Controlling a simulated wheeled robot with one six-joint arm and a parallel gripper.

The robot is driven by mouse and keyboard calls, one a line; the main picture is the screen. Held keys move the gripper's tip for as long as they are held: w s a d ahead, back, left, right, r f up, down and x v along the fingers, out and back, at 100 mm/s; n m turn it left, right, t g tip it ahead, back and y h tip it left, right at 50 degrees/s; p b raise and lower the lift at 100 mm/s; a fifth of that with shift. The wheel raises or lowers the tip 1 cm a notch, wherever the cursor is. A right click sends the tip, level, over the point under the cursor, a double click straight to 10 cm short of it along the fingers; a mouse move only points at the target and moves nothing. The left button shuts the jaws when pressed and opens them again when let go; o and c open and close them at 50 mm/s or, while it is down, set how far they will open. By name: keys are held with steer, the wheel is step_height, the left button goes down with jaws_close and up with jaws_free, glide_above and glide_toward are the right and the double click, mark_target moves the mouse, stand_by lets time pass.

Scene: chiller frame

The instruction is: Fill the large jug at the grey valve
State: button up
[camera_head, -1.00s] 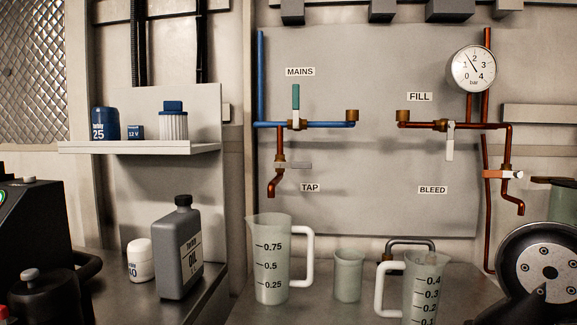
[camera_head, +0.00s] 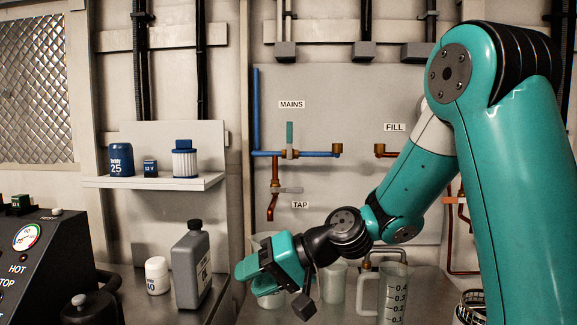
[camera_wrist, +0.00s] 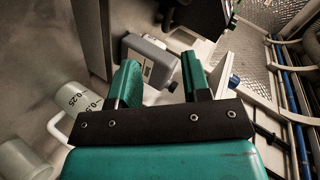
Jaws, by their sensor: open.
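The large jug (camera_head: 270,301) is a pale translucent measuring jug on the bench below the tap. My gripper (camera_head: 246,267) is in front of it and hides most of its body and handle. In the wrist view the jug (camera_wrist: 74,97), with its marks and white handle, lies left of my open, empty gripper (camera_wrist: 161,78). The grey valve (camera_head: 290,190) is the grey lever on the copper tap pipe marked TAP. The copper spout (camera_head: 271,213) hangs above the jug area, with my gripper below it. I cannot tell whether gripper and jug touch.
A grey oil bottle (camera_head: 192,266) and a white tub (camera_head: 157,275) stand left of my gripper. A small beaker (camera_head: 333,281) and a smaller marked jug (camera_head: 394,292) stand to the right. A shelf (camera_head: 155,182) with several items is on the wall. The teal MAINS lever (camera_head: 289,138) is upright.

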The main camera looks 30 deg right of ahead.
steer(key=w+d+r+m+t+h+p, duration=0.1)
steer(key=w+d+r+m+t+p, duration=0.2)
steer(key=d, duration=0.4)
steer(key=w+d+r+m+t+h+p, duration=0.1)
steer(key=w+d+r+m+t, duration=0.3)
steer(key=d, duration=0.4)
steer(key=m+t+h+p, duration=0.3)
steer(key=m+t+h, duration=0.15)
steer(key=m, duration=0.25)
glide_toward(297, 190)
steer(key=shift+g, duration=0.45)
steer(key=w+p, duration=0.2)
steer(key=w, duration=0.1)
steer(key=w+a+p, duration=0.1)
steer(key=w+p, duration=0.4)
steer(key=w, duration=0.1)
steer(key=shift+w+a+r+p, duration=0.1)
steer(key=shift+a+r+p, duration=0.25)
steer(key=shift+a+r, duration=0.05)
steer(key=shift+w+a+f, duration=0.1)
steer(key=shift+w+f, duration=0.05)
steer(key=shift+w, duration=0.5)
jaws_close()
